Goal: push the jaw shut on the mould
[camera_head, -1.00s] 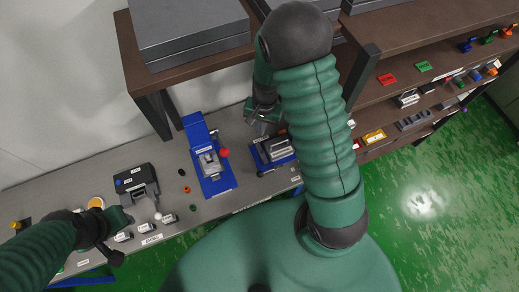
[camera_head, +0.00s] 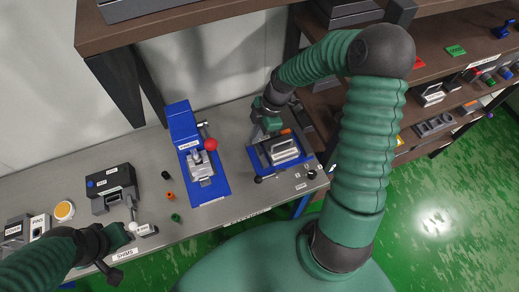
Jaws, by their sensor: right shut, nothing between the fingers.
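A blue vise-like fixture (camera_head: 265,165) sits on the grey bench right of centre. A grey metal block, apparently the mould (camera_head: 285,151), lies in it. My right gripper (camera_head: 261,136) is shut and empty at the fixture's back left, pointing down beside the jaw end. I cannot tell if it touches the jaw; the gripper partly hides that end. A dark handle with a round end (camera_head: 259,180) sticks out at the fixture's front left. My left gripper (camera_head: 128,232) is low at the left, near a small labelled block; its fingers are too small to read.
A blue press (camera_head: 183,125) with a red knob (camera_head: 211,144) stands left of the fixture. A black device (camera_head: 112,187) and small coloured pieces (camera_head: 170,196) lie further left. A brown shelf (camera_head: 150,32) overhangs the bench's back. Loaded shelves (camera_head: 420,110) stand at right.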

